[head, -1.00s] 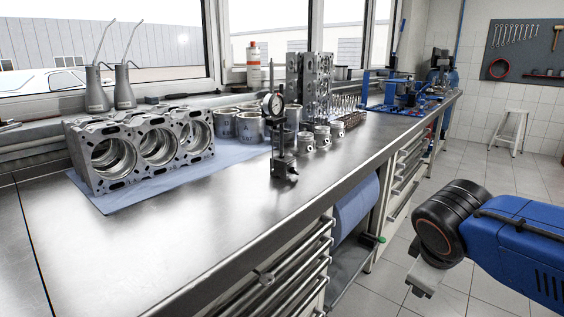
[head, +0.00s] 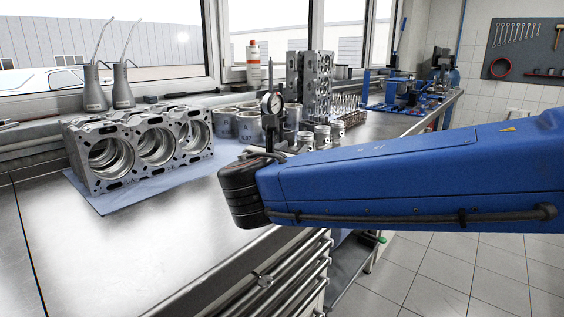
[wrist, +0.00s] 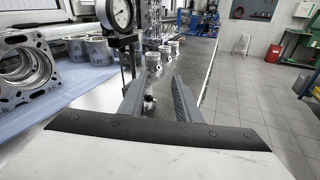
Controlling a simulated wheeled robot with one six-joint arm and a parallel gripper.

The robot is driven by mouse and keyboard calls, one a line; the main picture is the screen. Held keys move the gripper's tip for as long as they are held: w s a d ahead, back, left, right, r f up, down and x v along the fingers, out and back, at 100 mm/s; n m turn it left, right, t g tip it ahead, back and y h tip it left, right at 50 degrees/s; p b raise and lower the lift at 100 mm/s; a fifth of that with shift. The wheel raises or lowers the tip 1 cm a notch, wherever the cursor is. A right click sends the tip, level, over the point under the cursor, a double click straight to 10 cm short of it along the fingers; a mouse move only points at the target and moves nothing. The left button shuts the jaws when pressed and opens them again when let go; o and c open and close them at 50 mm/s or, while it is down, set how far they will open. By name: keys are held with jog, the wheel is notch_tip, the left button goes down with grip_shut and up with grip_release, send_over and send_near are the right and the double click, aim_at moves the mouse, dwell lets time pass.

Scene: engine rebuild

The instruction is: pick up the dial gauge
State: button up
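The dial gauge (head: 272,104) stands upright on the steel bench, its round white face on top of a dark stand. My blue arm hides the lower part of the stand in the head view. In the wrist view the gauge (wrist: 119,14) is at the top, just left of my gripper, cut off by the upper edge. My gripper (wrist: 154,84) is open, its two grey fingers apart. A small dark part of the stand's base shows between them. The fingers are hidden behind my arm in the head view.
An engine block (head: 140,150) lies on a blue cloth (head: 112,205) to the left. Cylinder liners (head: 249,127), pistons (head: 322,137) and an upright cylinder head (head: 316,80) stand close around and behind the gauge. The bench's near left (head: 110,255) is clear.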

jog(key=a+r+n+t+y, duration=0.1)
jog(key=a+r+n, duration=0.1)
jog(key=a, duration=0.4)
jog(key=w, duration=0.3)
jog(key=w+d, duration=0.1)
jog(key=w, duration=0.3)
jog(key=w+d, duration=0.1)
jog(key=w, duration=0.3)
jog(key=shift+w, duration=0.15)
jog(key=shift+w+d+f, duration=0.15)
jog(key=shift+w+d, duration=0.05)
jog(key=shift+w, duration=0.65)
jog(key=shift+w+d+f, duration=0.15)
jog(key=shift+w+d, duration=0.05)
jog(key=shift+w, duration=0.65)
jog(key=shift+w+d+f, duration=0.15)
jog(key=shift+w+d, duration=0.05)
jog(key=shift+w, duration=0.65)
jog(key=shift+r, duration=0.1)
grip_shut()
